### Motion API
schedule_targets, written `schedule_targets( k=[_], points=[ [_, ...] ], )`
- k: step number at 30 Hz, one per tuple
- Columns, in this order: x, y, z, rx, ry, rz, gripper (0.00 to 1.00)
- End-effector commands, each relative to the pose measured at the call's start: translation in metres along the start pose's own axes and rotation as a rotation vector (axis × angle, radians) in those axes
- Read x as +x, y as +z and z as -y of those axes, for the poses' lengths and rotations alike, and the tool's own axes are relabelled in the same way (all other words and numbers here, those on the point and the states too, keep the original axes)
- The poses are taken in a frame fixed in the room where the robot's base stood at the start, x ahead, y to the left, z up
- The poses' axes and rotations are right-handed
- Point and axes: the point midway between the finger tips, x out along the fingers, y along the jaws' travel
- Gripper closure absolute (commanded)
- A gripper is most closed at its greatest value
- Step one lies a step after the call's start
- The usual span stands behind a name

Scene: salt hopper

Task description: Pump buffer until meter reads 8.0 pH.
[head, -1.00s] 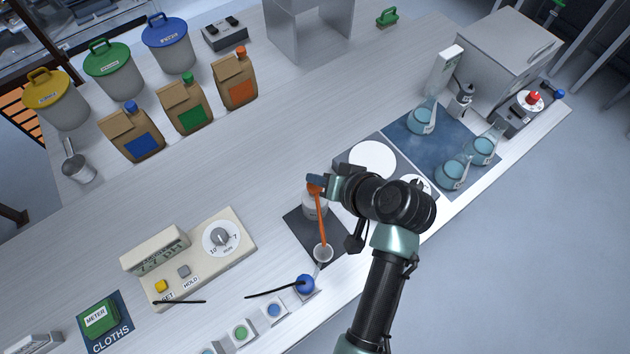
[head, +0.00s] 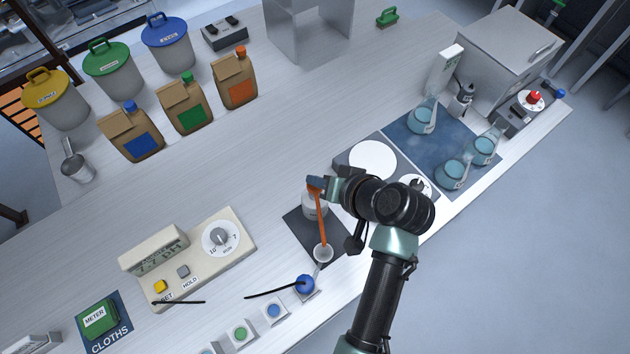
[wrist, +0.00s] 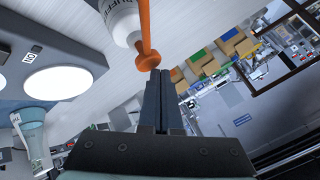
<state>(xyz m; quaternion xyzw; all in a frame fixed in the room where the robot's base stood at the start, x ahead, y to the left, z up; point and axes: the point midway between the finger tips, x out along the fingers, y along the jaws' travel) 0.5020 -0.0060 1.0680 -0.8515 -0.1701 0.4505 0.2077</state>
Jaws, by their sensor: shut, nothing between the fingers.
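The buffer bottle (head: 311,209) is white with an orange pump top (head: 315,189) and stands on a dark mat. Its long orange spout reaches over a small white cup (head: 323,253). My gripper (head: 318,182) is at the pump top. In the wrist view, the closed fingers (wrist: 161,75) are empty, with their tips at the orange pump head (wrist: 149,60); whether they press on it I cannot tell. The bottle also shows in the wrist view (wrist: 120,22). The pH meter (head: 155,250) stands at the left; its display digits are too blurred to read surely.
A stirrer plate with a white disc (head: 372,160) is right of the bottle, partly behind my arm. Flasks (head: 452,173) stand on a blue mat farther right. Open bench lies between meter and bags.

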Motion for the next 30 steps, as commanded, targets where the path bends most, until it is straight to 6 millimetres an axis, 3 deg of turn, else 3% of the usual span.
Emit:
schedule_targets(
  k=[30],
  points=[
    [0.0076,0.0061,-0.0053,0.001,0.0,0.003,1.0]
  ],
)
